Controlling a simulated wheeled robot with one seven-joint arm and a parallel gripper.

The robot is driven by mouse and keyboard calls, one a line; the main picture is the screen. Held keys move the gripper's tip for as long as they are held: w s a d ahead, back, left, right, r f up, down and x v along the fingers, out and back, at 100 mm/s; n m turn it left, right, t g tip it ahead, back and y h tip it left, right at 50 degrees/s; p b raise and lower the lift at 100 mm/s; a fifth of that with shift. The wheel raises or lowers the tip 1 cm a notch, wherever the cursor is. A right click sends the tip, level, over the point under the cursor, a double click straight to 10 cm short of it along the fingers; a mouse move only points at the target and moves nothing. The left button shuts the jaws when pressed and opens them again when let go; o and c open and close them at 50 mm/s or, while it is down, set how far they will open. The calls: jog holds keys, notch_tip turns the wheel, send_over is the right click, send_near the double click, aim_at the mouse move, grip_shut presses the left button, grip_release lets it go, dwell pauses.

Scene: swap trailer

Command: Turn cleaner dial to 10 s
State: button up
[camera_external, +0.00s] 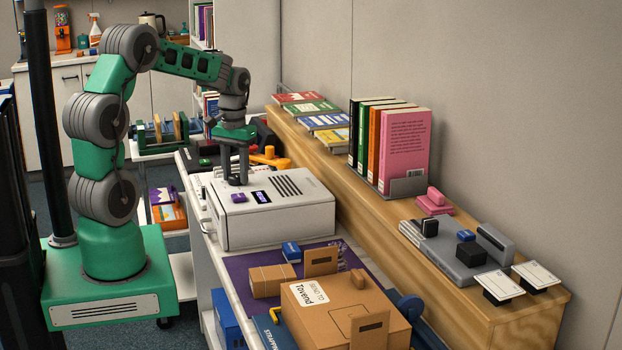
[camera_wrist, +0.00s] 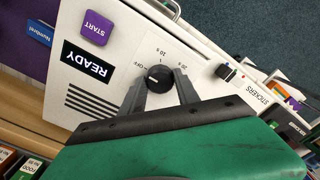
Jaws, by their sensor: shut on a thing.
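The cleaner (camera_external: 285,222) is a white box on the bench, with a purple START button (camera_wrist: 96,28) and a black display reading READY (camera_wrist: 86,62). Its black dial (camera_wrist: 159,76) shows in the wrist view, with OFF, 10 s and 20 s marked around it. The dial's short white mark lies on its left side, toward the OFF label; its exact setting is hard to read. My gripper (camera_wrist: 160,84) points down at the cleaner's top, its two grey fingers shut on the dial from either side. In the external view my gripper (camera_external: 236,182) hides the dial.
Cardboard boxes (camera_external: 345,312) stand on the bench in front of the cleaner. A wooden shelf (camera_external: 335,165) with upright books (camera_external: 404,145) runs behind it. An orange-handled item (camera_external: 270,158) lies beyond the cleaner. A black toggle (camera_wrist: 225,72) sits near the cleaner's edge.

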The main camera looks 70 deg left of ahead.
grip_shut()
jog(key=shift+m, duration=0.4)
jog(key=m, duration=0.4)
jog(key=shift+m, duration=0.4)
jog(key=m, duration=0.6)
jog(key=o, duration=0.9)
grip_release()
